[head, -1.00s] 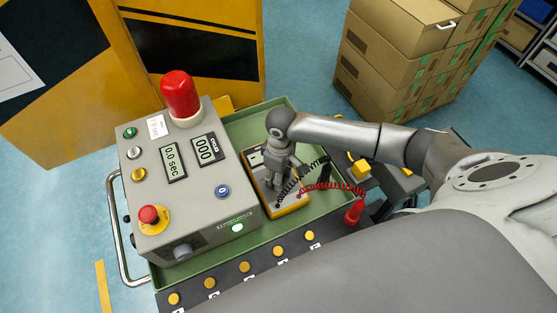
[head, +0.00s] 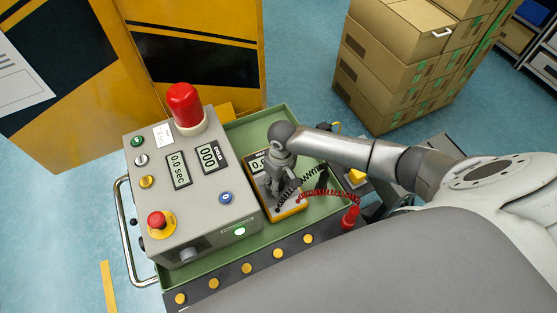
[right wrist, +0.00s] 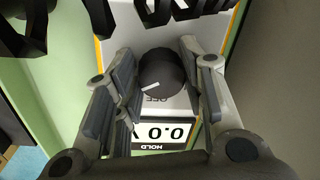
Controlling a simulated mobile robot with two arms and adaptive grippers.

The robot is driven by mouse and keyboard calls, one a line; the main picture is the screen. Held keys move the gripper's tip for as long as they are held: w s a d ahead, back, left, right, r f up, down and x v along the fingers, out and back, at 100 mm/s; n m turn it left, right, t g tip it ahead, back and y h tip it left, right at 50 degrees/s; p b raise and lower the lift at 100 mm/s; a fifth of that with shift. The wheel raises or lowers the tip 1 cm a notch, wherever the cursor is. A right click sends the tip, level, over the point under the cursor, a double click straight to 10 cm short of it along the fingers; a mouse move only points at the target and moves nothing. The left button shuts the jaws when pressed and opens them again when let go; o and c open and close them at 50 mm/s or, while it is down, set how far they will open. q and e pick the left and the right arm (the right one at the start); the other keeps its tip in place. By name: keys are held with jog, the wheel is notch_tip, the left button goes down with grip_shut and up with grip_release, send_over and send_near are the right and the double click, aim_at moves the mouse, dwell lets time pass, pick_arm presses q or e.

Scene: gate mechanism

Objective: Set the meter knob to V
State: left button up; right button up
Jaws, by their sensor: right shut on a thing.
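The yellow-edged multimeter (head: 291,212) lies in the green tray beside the grey control box. Its dark round knob (right wrist: 163,70) shows in the right wrist view, with a white pointer mark toward the lower left of that picture. An OFF label is partly visible by the knob. The meter's display (right wrist: 166,133) reads 0.0 and appears upside down there. My right gripper (head: 279,192) is over the meter, its fingers (right wrist: 158,68) on both sides of the knob and shut on it. The gripper hides the knob in the head view. My left gripper is not in view.
The grey control box (head: 200,228) with a red beacon (head: 184,104) and buttons stands left of the meter. Black and red coiled leads (head: 330,196) lie close to my right gripper. The green tray (head: 300,232) has a raised rim. Cardboard boxes (head: 385,60) are stacked behind.

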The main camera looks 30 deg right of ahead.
jog(key=o, duration=1)
jog(key=shift+r, duration=0.1)
jog(key=r, duration=1.2)
jog(key=shift+w+d, duration=0.15)
jog(key=shift+d, duration=0.2)
jog(key=shift+f, duration=0.1)
